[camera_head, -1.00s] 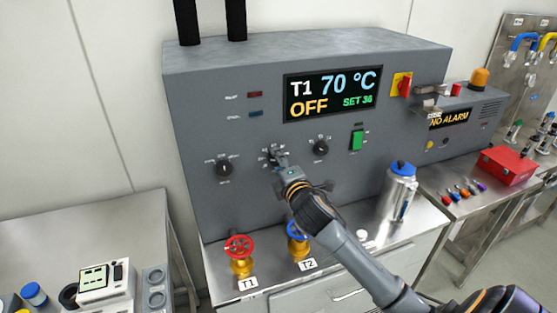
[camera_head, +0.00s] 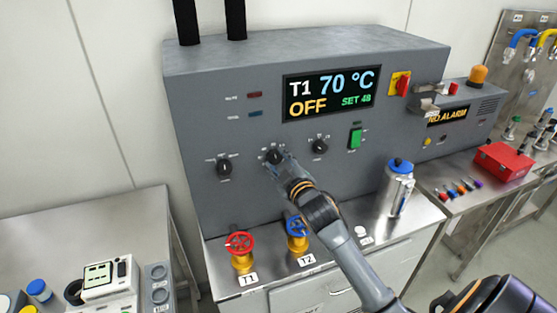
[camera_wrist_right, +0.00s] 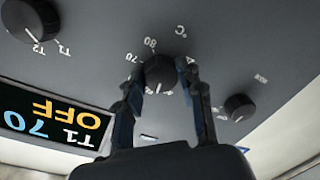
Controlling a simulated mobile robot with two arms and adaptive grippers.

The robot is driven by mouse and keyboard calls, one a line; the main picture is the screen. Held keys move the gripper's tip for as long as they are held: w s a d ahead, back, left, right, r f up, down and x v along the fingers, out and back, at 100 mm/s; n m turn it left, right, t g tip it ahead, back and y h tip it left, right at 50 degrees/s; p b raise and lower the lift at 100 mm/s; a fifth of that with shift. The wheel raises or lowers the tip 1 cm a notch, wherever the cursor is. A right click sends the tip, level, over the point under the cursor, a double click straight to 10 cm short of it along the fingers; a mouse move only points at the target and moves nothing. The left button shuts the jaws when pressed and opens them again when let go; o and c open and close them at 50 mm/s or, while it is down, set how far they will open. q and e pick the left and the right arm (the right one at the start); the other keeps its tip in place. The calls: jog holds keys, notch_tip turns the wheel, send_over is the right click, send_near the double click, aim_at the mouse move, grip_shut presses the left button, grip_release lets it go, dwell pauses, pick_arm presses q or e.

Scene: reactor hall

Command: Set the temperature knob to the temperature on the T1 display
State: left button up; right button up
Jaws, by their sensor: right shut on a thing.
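The display (camera_head: 329,93) on the grey cabinet reads T1 70 °C, OFF and SET 48. The temperature knob (camera_head: 274,157) is the middle black knob below it. In the right wrist view, the temperature knob (camera_wrist_right: 160,73) has a printed scale with °C, 70 and 80 legible. My right gripper (camera_head: 280,163) is shut on this knob; in the wrist view its two fingers (camera_wrist_right: 163,85) lie on either side of it. The fingers hide part of the scale. My left gripper is not in view.
Other knobs flank it: a T1/T2 selector (camera_wrist_right: 32,20) and another knob (camera_head: 224,167). A green switch (camera_head: 355,138) sits to the right. Red (camera_head: 240,243) and blue (camera_head: 297,226) valve wheels and a metal flask (camera_head: 396,188) stand below the panel.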

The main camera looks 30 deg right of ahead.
jog(key=m+p, duration=0.1)
jog(key=m, duration=0.8)
jog(key=shift+f+m+t+y+p, duration=0.15)
jog(key=shift+m+t+y+p, duration=0.15)
jog(key=shift+m+t+p, duration=0.1)
jog(key=m, duration=0.5)
jog(key=shift+a+p, duration=0.1)
jog(key=shift+p, duration=0.2)
jog(key=m, duration=0.4)
jog(key=shift+m+t, duration=0.3)
jog(key=shift+a+f+m, duration=0.1)
jog(key=shift+m, duration=0.2)
jog(key=o, duration=1.2)
jog(key=shift+w+h, duration=0.1)
jog(key=shift+h, duration=0.3)
